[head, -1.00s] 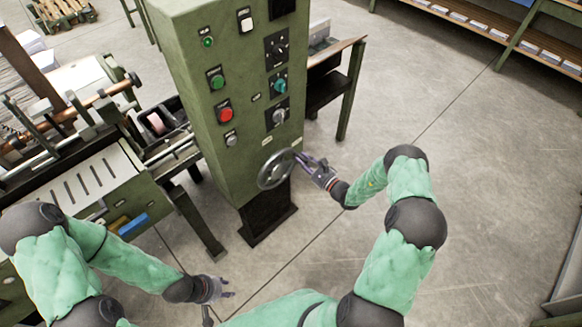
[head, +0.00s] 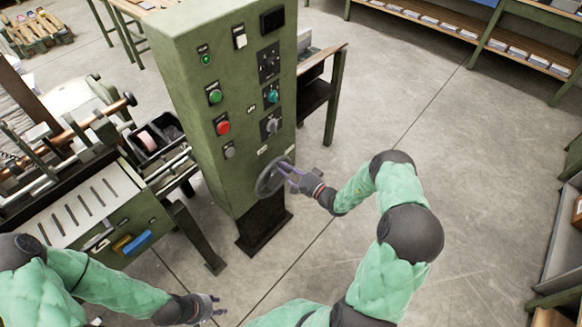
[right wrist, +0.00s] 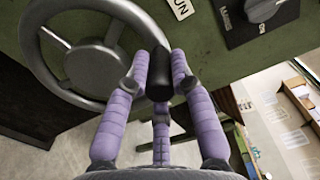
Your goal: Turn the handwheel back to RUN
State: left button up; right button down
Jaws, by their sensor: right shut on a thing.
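The grey spoked handwheel (head: 265,184) is on the lower front of the green control cabinet (head: 235,185). In the right wrist view the handwheel (right wrist: 42,75) fills the upper left, with a black handle (right wrist: 159,75) standing out from its rim. My right gripper (head: 290,170) is at the wheel's right side. Its purple fingers (right wrist: 160,72) are shut on the black handle, one on each side. A label reading "UN", its start cut off, (right wrist: 181,8) is above the handle. My left gripper (head: 212,305) is low in the head view, empty, its fingers apart.
Buttons and rotary switches (head: 271,97) are on the cabinet face above the wheel. A machine with a slotted plate (head: 85,205) stands at left. A small table (head: 325,70) is behind the cabinet. The floor at right (head: 480,170) is clear.

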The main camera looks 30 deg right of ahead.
jog(key=shift+a+r+n, duration=0.15)
jog(key=shift+a+n, duration=0.15)
jog(key=shift+n, duration=0.1)
jog(key=shift+s+a, duration=0.3)
jog(key=shift+a, duration=0.4)
jog(key=c, duration=1.1)
grip_release()
jog(key=shift+o, duration=0.2)
jog(key=shift+s, duration=0.1)
jog(key=v, duration=1.2)
